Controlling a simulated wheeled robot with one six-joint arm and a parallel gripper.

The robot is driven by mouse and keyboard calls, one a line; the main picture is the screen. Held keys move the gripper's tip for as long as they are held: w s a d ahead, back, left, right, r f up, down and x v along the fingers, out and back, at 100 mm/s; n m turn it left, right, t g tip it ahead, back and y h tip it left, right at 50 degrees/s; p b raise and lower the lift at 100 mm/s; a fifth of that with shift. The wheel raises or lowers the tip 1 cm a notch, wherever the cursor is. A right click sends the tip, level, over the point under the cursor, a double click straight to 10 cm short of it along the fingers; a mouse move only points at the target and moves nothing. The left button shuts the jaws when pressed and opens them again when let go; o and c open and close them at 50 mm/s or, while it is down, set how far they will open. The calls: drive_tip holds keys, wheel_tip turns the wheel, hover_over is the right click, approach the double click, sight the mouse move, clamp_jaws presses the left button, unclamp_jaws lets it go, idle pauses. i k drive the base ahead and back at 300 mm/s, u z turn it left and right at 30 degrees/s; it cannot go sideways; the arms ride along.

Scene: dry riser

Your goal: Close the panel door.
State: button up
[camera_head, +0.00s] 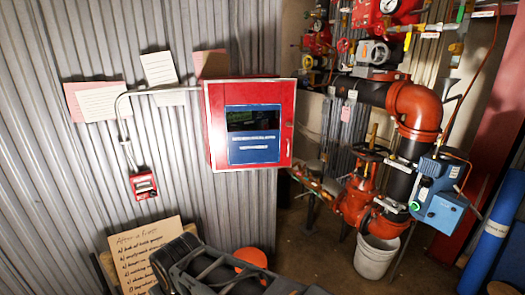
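A red panel (272,95) with a pale frame around its front hangs on the corrugated metal wall. Its door carries a dark window and a blue label (253,149). A small dark latch or keyhole shows near the door's right edge. The door looks flush or nearly so; I cannot tell whether it stands slightly ajar. My dark grey arm and gripper (190,264) show at the bottom, below the panel and apart from it. The fingertips are not clear, so I cannot tell whether the gripper is open or shut.
A conduit runs from the panel to a small red call box (143,185). Papers hang at the panel's left. A handwritten board (130,248) leans below. Red valves and pipes (415,107), a blue device (440,193) and a white bucket (376,257) stand at right.

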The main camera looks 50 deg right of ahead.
sight(235, 150)
drive_tip(key=u, duration=1.3)
drive_tip(key=k, duration=1)
drive_tip(key=z, duration=1.75)
drive_tip(key=i, duration=0.5)
drive_tip(key=u, duration=0.05)
